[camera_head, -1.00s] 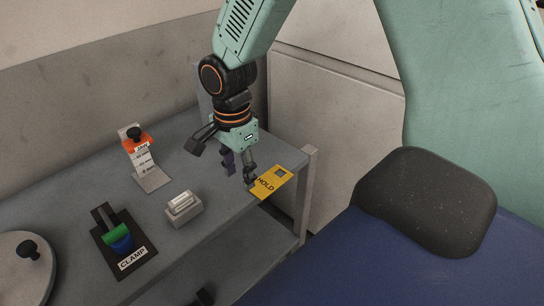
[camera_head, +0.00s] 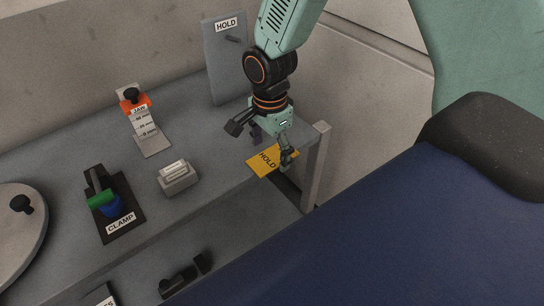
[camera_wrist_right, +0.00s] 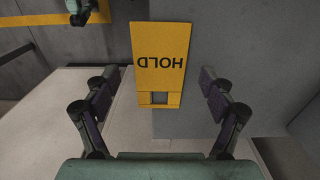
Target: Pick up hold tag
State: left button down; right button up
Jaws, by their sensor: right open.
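The yellow hold tag (camera_head: 265,162) lies flat on the grey bench near its right front corner, with "HOLD" in dark letters. In the right wrist view the tag (camera_wrist_right: 160,58) lies between and beyond my open fingers, with a small grey square near its close end. My right gripper (camera_head: 272,150) is over the tag in the head view and hides part of its right side. In the wrist view its two fingers (camera_wrist_right: 160,95) stand wide apart on either side of the tag, with nothing held. I cannot tell whether a finger touches the tag.
A grey upright panel (camera_head: 225,70) labelled HOLD with a peg stands at the back. A grey block (camera_head: 178,184), a CLAMP fixture (camera_head: 118,230) and an orange JAW gauge (camera_head: 135,100) are to the left. A post (camera_head: 318,160) rises at the bench's right corner.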

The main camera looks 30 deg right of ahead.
jog(key=shift+d+f, duration=0.15)
jog(key=shift+d, duration=0.1)
jog(key=shift+a, duration=0.55)
jog(key=shift+d+f, duration=0.25)
jog(key=shift+d, duration=0.15)
jog(key=shift+a+r, duration=0.1)
jog(key=shift+a, duration=0.2)
jog(key=shift+c, duration=0.5)
jog(key=shift+d, duration=0.25)
jog(key=c, duration=0.6)
jog(key=shift+a, duration=0.15)
jog(key=c, duration=0.3)
